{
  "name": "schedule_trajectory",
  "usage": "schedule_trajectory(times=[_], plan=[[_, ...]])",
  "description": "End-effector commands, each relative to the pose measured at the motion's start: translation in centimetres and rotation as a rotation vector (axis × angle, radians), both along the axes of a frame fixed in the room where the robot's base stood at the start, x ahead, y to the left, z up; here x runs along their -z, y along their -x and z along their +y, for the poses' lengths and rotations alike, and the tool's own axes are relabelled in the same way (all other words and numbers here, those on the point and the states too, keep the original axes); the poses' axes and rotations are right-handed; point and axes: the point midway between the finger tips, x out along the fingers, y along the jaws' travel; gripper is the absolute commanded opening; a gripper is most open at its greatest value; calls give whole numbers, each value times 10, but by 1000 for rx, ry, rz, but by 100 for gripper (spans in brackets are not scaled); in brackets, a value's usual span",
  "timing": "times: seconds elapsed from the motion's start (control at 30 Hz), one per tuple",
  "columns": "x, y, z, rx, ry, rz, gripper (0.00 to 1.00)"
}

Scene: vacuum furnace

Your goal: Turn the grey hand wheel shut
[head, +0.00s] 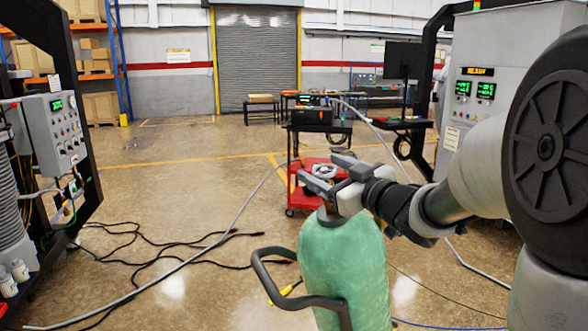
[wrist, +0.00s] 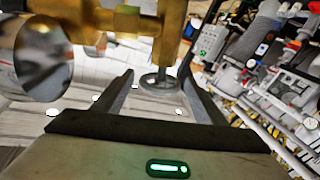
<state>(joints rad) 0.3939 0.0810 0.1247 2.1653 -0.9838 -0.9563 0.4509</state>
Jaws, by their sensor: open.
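The grey hand wheel (head: 323,171) sits at the top of a green gas cylinder (head: 343,262) in the head view. In the wrist view the round wheel (wrist: 158,83) is on the stem of a brass valve (wrist: 112,18). My gripper (head: 328,173) is open at the top of the cylinder. Its two fingers (wrist: 157,90) stand on either side of the wheel, with a visible gap to each in the wrist view. The gripper hides much of the valve in the head view.
A dark curved handle (head: 262,270) juts out left of the cylinder. Hoses and black cables (head: 150,243) lie on the floor. A red cart (head: 316,172) stands behind the gripper. A control cabinet (head: 52,133) is at left, another (head: 478,88) at right. Open floor lies at the middle left.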

Motion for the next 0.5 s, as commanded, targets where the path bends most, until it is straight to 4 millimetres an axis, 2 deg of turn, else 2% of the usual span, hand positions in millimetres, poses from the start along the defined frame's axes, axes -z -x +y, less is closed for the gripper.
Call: schedule_trajectory(times=[0.2, 0.5], plan=[[1, -28, 15, -2, 0, 0, 65], [0, -37, 19, 1, 0, 0, 65]])
